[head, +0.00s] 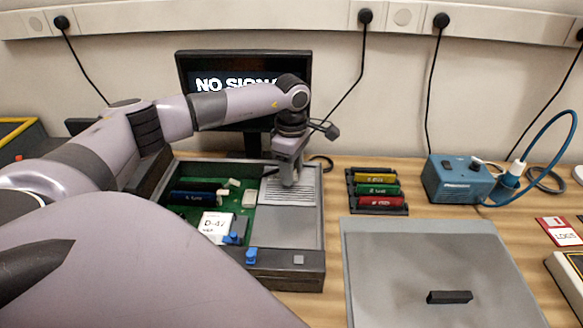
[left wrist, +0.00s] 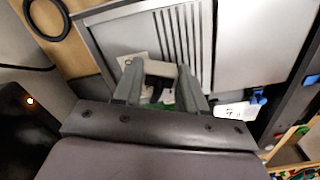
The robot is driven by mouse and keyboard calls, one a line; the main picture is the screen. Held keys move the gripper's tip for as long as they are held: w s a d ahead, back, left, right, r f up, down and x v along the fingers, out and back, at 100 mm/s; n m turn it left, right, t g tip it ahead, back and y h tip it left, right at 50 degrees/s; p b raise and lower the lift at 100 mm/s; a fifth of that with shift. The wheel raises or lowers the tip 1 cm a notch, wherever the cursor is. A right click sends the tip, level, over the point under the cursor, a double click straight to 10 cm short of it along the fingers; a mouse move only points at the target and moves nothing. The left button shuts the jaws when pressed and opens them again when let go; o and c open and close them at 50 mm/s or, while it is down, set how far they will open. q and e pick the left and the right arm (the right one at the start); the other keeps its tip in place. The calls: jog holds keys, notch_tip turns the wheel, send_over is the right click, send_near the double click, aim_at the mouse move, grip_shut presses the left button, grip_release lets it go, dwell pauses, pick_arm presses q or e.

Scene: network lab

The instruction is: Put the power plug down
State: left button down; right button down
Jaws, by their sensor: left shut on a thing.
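My left gripper (head: 290,182) points down over the open grey equipment case, close above its vented metal unit (head: 288,194). In the left wrist view, my left gripper (left wrist: 160,88) is shut on a small dark piece (left wrist: 158,69), which seems to be the power plug. A pale part shows beside it. The fingers hide most of it, and in the head view the gripper covers it. I cannot tell whether it touches the case. My right gripper is not in view.
The case (head: 314,262) holds a green board and a white label card (head: 214,224). Right of it are a rack of coloured modules (head: 378,190), a grey mat (head: 400,260) with a black block (head: 449,297), and a blue power box (head: 455,181). A monitor (head: 186,66) stands behind.

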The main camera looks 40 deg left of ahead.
pick_arm(q)
jog(key=shift+f, duration=0.1)
jog(key=shift+f+b, duration=0.35)
jog(key=shift+f, duration=0.05)
jog(key=shift+f, duration=0.1)
jog(key=c, duration=0.6)
grip_release()
notch_tip(320, 180, up, 13)
jog(key=shift+r, duration=0.15)
